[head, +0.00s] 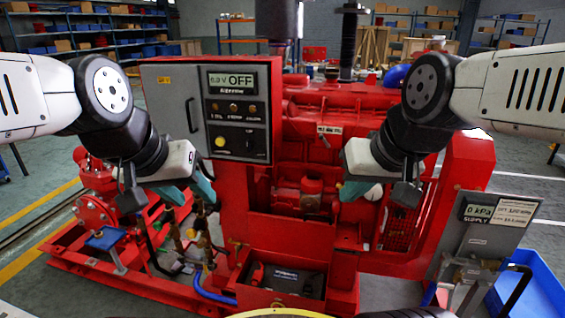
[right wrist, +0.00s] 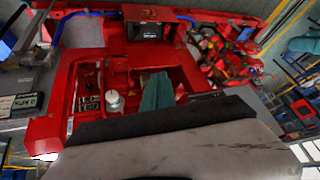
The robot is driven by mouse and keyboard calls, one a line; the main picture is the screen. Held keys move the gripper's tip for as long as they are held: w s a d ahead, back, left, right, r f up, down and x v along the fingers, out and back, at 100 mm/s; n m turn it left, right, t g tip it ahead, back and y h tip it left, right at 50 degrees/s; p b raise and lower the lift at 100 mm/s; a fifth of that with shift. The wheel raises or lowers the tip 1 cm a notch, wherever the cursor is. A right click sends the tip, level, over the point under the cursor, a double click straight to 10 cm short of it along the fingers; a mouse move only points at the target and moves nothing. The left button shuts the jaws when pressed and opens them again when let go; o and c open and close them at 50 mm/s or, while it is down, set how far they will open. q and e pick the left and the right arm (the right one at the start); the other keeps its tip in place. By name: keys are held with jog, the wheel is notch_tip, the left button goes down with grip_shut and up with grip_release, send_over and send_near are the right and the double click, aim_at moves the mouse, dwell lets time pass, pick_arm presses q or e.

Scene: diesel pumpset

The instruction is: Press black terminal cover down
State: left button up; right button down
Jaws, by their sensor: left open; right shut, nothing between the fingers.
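A dark battery (head: 284,279) sits in a red tray (head: 280,300) at the bottom centre of the head view. It also shows near the top of the right wrist view (right wrist: 146,31). Black parts lie at its ends, but I cannot tell which is the terminal cover or how it sits. My right gripper (head: 351,190) is shut and empty, above and right of the battery. Its teal fingers (right wrist: 157,92) are together, apart from the battery.
The red engine (head: 320,115) stands behind the tray. A grey control box (head: 205,110) is at the left, above pipes and valves. At the right are a supply panel (head: 485,235) and a blue bin (head: 540,285). Blue hose (head: 212,290) runs left of the tray.

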jog(key=w+f, duration=0.1)
jog(key=w, duration=0.7)
jog(key=m+g+h, duration=0.3)
jog(key=m+g, duration=0.1)
send_over(308, 284)
jog(key=s+a+f+x, duration=0.1)
jog(key=s+x, duration=0.2)
jog(key=x, duration=1.4)
jog(key=s+a+x, duration=0.1)
jog(key=s+x, duration=0.2)
jog(key=x, duration=1.3)
jog(key=s+a+f+x, duration=0.1)
jog(key=s+x, duration=0.3)
jog(key=x, duration=1.7)
jog(key=s+x, duration=0.1)
jog(key=x, duration=0.3)
jog(key=a+x, duration=0.1)
jog(key=x, duration=0.3)
jog(key=shift+s+f, duration=0.3)
jog(key=shift+f, duration=0.15)
jog(key=shift+s+a+f, duration=0.1)
jog(key=shift+s+f, duration=0.05)
jog(key=shift+f, duration=0.5)
